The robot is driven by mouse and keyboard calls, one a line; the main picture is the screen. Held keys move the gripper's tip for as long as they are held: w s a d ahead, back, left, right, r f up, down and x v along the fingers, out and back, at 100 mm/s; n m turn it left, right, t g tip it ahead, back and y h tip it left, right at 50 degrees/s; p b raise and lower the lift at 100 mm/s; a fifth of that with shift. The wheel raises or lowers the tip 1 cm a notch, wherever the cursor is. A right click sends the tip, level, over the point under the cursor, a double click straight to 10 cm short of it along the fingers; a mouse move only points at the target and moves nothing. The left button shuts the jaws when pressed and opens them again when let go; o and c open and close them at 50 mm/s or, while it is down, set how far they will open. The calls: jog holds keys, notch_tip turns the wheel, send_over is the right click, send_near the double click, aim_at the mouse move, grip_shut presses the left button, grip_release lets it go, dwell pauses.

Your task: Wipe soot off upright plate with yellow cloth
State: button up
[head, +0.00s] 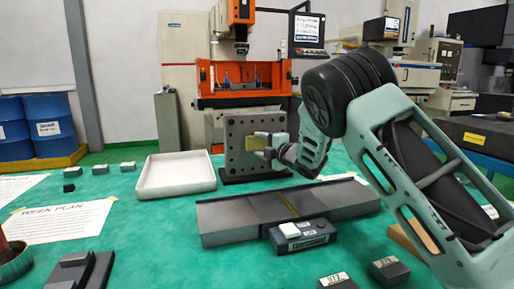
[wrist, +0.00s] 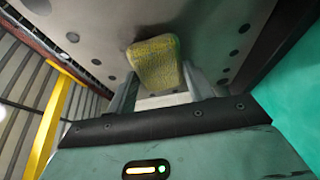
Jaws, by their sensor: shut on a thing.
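The upright plate (head: 238,158) is grey with rows of dark holes and stands on a dark base on the green table. My gripper (head: 268,149) is in front of its face, shut on the yellow cloth (head: 256,143). In the wrist view the cloth (wrist: 155,64) is a folded yellow-green pad between my fingertips (wrist: 160,88). It lies at or against the plate face (wrist: 205,35); I cannot tell if it touches. Darker grey shading shows on the plate around the cloth, but the soot's edges are unclear. The cloth hides the face behind it.
A white tray (head: 150,190) lies left of the plate. A long dark rail (head: 230,221) and a small control box (head: 302,236) lie in front. Small labelled blocks (head: 390,270) sit at the front right. Green table surface is free between tray and rail.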

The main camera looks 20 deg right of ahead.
aim_at(249, 145)
jog(key=d+b, duration=0.1)
jog(key=d, duration=0.5)
jog(key=shift+d, duration=0.25)
jog(key=shift+f, duration=0.1)
jog(key=shift+a+b, duration=0.8)
jog(key=shift+a, duration=1.3)
jog(key=shift+a+b, duration=1.05)
jog(key=shift+a, duration=2.8)
jog(key=shift+b, duration=0.35)
